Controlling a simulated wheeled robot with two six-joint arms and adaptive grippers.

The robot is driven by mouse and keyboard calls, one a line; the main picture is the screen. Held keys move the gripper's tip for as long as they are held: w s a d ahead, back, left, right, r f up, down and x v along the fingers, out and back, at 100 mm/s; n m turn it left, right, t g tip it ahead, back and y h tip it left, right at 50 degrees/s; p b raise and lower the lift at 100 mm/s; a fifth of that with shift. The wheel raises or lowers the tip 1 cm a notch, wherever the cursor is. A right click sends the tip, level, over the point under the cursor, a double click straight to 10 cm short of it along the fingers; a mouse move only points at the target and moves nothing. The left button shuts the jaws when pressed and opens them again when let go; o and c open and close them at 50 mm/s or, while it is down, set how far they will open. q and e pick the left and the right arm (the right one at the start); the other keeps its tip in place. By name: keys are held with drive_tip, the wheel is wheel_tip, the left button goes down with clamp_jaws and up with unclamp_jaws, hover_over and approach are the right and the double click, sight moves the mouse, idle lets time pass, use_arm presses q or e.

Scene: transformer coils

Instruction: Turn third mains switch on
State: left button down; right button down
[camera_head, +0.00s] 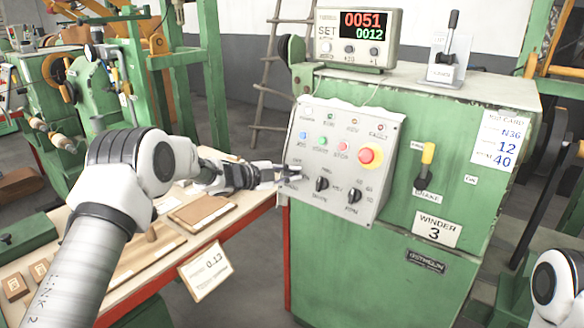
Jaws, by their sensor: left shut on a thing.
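My left gripper (287,174) reaches in from the left to the panel's lower left corner. It is shut on the leftmost switch there, which its fingers mostly hide, so I cannot read the switch's position. Two black rotary knobs, a middle one (322,184) and a right one (354,195), sit to the right of the gripper, apart from it. Only a link of my right arm shows at the lower right; its gripper is out of view.
A red emergency button (369,155) and several coloured buttons sit above the knobs. A counter display (357,38) stands on top. A wooden bench (245,205) with boards lies below my left arm.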

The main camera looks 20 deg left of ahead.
use_arm(q)
drive_tip(key=m, duration=0.1)
drive_tip(key=m+g+p, duration=0.1)
drive_tip(key=m, duration=0.2)
drive_tip(key=shift+a+f+y+p, duration=0.2)
drive_tip(key=shift+f+y+p, duration=0.05)
drive_tip(key=shift+y+p, duration=0.1)
drive_tip(key=shift+g, duration=0.3)
drive_tip(key=shift+r, duration=0.1)
drive_tip(key=c, duration=1.2)
unclamp_jaws()
drive_tip(key=shift+w+a+f, duration=0.2)
drive_tip(key=shift+a+f, duration=0.1)
drive_tip(key=shift+a, duration=0.05)
drive_tip(key=shift+m, duration=0.3)
drive_tip(key=v, duration=1.2)
drive_tip(key=shift+s+d+r, duration=0.15)
drive_tip(key=shift+s+d, duration=0.05)
drive_tip(key=shift+d, duration=0.1)
